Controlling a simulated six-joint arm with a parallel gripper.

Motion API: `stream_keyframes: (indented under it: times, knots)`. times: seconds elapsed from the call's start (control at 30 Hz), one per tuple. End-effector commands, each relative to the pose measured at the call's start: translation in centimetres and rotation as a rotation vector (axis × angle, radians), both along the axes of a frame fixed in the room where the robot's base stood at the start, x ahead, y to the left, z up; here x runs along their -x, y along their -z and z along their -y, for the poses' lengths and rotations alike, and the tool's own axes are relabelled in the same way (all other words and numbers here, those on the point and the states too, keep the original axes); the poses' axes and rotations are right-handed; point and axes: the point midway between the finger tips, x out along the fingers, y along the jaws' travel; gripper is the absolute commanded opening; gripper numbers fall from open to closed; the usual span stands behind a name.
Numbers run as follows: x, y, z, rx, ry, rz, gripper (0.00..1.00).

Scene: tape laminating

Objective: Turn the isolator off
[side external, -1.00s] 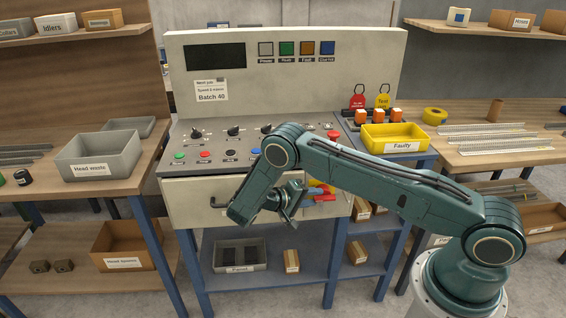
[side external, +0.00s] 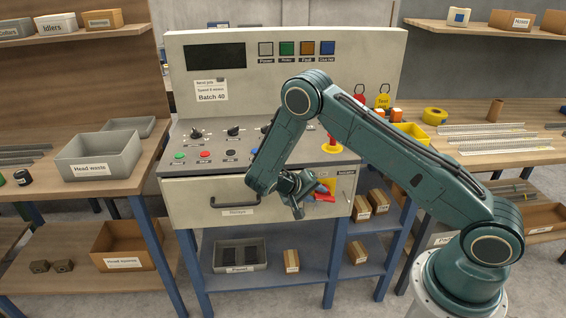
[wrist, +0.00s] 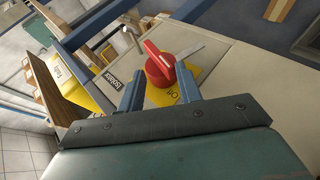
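The isolator is a red rotary knob (wrist: 158,64) with a raised handle, on a yellow plate (wrist: 189,88) beside an "Isolator" label. In the side view its red part (side external: 323,189) shows on the front of the machine, right of the drawer, partly hidden by my gripper. My gripper (wrist: 159,74) is open, with one blue finger on each side of the knob in the wrist view. Gaps show between fingers and knob, and I see no grip. My gripper (side external: 302,200) is close to the isolator in the side view. Lettering on the plate is partly covered.
Above is the control panel (side external: 215,150) with knobs and buttons. A drawer with a dark handle (side external: 234,207) is to the left. A yellow bin (side external: 412,131) stands at the right, behind my arm. A blue frame (side external: 306,245) holds a lower shelf.

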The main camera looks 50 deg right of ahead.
Motion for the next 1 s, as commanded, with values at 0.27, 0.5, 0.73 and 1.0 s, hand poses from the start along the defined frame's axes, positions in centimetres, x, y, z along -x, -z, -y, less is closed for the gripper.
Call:
stream_keyframes:
  times: [0.27, 0.5, 0.73, 1.0]
  knots:
    - [0.4, -0.7, 0.6, -0.099, 0.005, 0.104, 0.32]
    - [0.9, -1.1, 1.0, -0.197, 0.005, 0.203, 0.32]
    - [1.3, -1.4, 1.4, -0.299, 0.006, 0.304, 0.32]
    - [1.9, -1.6, 1.9, -0.418, 0.007, 0.421, 0.32]
